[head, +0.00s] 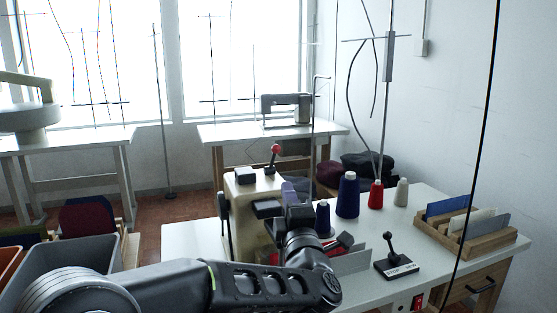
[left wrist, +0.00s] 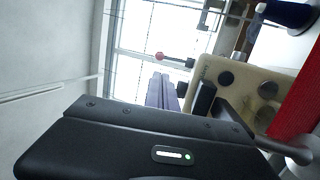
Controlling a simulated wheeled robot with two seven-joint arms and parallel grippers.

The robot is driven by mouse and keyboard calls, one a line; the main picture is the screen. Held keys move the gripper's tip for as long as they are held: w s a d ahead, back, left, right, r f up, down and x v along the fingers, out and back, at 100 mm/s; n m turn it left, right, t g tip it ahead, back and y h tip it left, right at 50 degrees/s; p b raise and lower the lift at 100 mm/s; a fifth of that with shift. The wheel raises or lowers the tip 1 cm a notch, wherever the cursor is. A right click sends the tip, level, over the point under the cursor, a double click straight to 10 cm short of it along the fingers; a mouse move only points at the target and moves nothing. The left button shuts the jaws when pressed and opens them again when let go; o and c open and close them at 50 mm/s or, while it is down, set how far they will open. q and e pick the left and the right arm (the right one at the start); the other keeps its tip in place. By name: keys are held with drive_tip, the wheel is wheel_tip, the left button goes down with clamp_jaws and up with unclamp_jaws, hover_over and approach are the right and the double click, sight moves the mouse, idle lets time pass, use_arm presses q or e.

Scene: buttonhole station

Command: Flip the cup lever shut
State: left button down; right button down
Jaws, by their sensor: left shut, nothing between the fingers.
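The beige buttonhole machine (head: 245,190) stands on the white table, and its body also shows at the right of the left wrist view (left wrist: 245,85). A lever with a red ball knob (head: 275,148) rises from its top; the knob shows in the left wrist view too (left wrist: 160,56). I cannot tell for certain that this is the cup lever. My left gripper (head: 288,190) is shut and empty beside the machine head. Its grey fingers (left wrist: 162,88) appear close to the red-knobbed lever, with no clear contact. My forearm and wrist hide part of the machine's front. My right gripper is out of view.
A black-knobbed lever on a labelled base (head: 397,258) stands at the table's front. Purple, red and pale thread cones (head: 347,195) stand behind my wrist. A wooden rack (head: 465,233) is at the right. A grey bin (head: 70,268) is at the left.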

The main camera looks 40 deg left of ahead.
sight(277, 152)
use_arm(q)
drive_tip(key=p+x, duration=0.1)
drive_tip(key=x, duration=1.2)
drive_tip(key=shift+w+a, duration=0.1)
drive_tip(key=shift+a, duration=0.15)
drive_tip(key=shift+r+p, duration=0.1)
drive_tip(key=shift+p, duration=0.25)
